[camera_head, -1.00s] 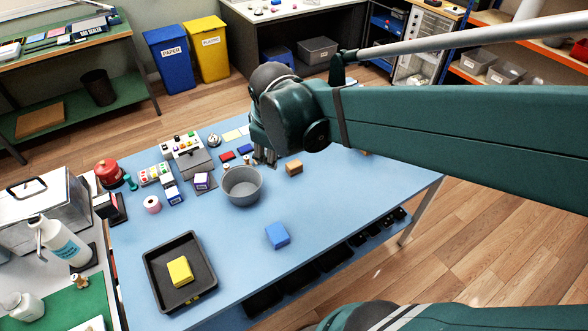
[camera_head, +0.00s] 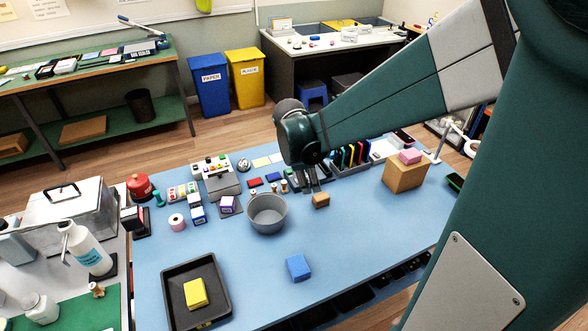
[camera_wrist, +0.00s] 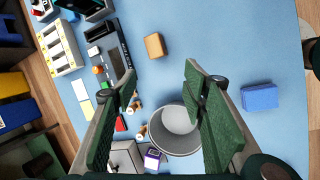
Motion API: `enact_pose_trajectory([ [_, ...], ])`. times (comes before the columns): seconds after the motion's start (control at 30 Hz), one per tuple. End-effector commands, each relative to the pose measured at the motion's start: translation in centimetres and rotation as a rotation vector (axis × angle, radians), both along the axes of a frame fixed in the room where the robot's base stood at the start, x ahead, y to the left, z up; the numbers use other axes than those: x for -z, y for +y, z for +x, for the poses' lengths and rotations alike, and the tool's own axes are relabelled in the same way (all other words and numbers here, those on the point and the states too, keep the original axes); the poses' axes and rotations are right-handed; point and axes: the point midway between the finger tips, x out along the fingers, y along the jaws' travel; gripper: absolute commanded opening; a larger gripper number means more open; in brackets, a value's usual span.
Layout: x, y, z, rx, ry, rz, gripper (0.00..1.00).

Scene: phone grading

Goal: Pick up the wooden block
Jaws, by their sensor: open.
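The wooden block (camera_head: 320,200) is a small brown block on the blue table, just right of the grey bowl (camera_head: 268,214). In the wrist view the wooden block (camera_wrist: 155,45) lies flat, ahead of and between the fingertips, with blue table around it. My gripper (camera_head: 312,184) hangs over the table close behind the block in the head view. In the wrist view my gripper (camera_wrist: 162,84) is open, with green finger pads apart and nothing between them. The block is apart from the fingers.
A blue block (camera_head: 298,268) lies in front. A black tray (camera_head: 220,272) holds a yellow block (camera_head: 195,293). A cardboard box (camera_head: 404,173) with a pink block (camera_head: 410,156) on top stands right. The black rack (camera_head: 352,164) is behind my gripper. The table between bowl and blue block is clear.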

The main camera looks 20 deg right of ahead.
Motion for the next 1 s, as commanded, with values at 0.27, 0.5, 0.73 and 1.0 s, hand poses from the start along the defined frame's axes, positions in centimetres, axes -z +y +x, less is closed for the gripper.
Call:
enact_pose_trajectory([
  [0.27,4.0,-2.1,2.2,-0.132,0.114,-0.057,0.43],
  [0.5,7.4,-3.8,3.5,-0.238,0.212,-0.095,0.43],
  [0.73,9.5,-4.8,4.1,-0.303,0.272,-0.114,0.43],
  [1.0,9.9,-5.0,4.2,-0.32,0.286,-0.118,0.43],
])
